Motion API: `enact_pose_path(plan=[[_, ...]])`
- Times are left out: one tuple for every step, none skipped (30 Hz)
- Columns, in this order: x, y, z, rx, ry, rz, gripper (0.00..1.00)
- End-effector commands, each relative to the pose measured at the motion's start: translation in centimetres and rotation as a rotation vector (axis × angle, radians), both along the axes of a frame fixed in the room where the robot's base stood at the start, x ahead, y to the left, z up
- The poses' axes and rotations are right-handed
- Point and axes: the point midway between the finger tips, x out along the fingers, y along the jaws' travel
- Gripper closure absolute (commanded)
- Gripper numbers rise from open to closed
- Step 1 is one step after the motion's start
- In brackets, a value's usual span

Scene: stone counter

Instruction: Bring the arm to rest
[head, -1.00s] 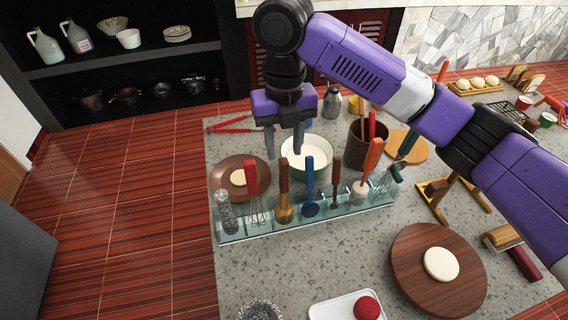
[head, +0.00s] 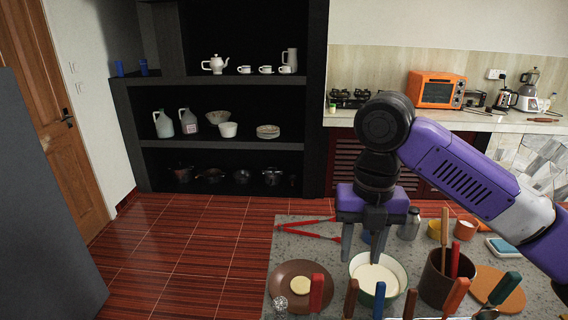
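My gripper (head: 362,252) hangs pointing down over the stone counter (head: 301,244), with its two fingers apart and nothing between them. In the picture its fingertips are close to the back rim of a white bowl with a green outside (head: 392,284). I cannot tell how high above the bowl they are. My purple arm reaches in from the right side and bends down at the wrist.
Red tongs (head: 308,232) lie left of my gripper. A brown plate (head: 284,280) with a pale disc is at left, and a dark brown crock (head: 433,285) stands at right. Upright tool handles line the bottom edge. A black shelf (head: 230,144) stands behind.

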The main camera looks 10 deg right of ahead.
Motion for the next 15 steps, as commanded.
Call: enact_pose_path(plan=[[0.3,0.4,0.0,0.015,-0.012,-0.034,0.6],[0.6,0.7,0.0,0.028,-0.025,-0.065,0.6],[1.3,1.1,0.1,0.051,-0.053,-0.115,0.6],[2.0,1.6,0.2,0.07,-0.079,-0.154,0.6],[2.7,2.1,0.3,0.092,-0.109,-0.194,0.6],[3.7,2.9,0.8,0.129,-0.157,-0.249,0.6],[4.5,3.5,1.3,0.16,-0.195,-0.29,0.6],[5.3,4.1,1.9,0.196,-0.232,-0.33,0.6],[6.2,4.9,2.4,0.25,-0.273,-0.379,0.6],[6.9,5.6,2.8,0.294,-0.3,-0.417,0.6],[7.4,6.3,3.1,0.341,-0.323,-0.453,0.6],[8.1,7.4,3.6,0.41,-0.351,-0.5,0.6],[8.6,8.2,4.0,0.464,-0.37,-0.534,0.6],[9.0,9.1,4.4,0.523,-0.384,-0.57,0.6],[9.5,10.2,5.0,0.602,-0.399,-0.616,0.6]])
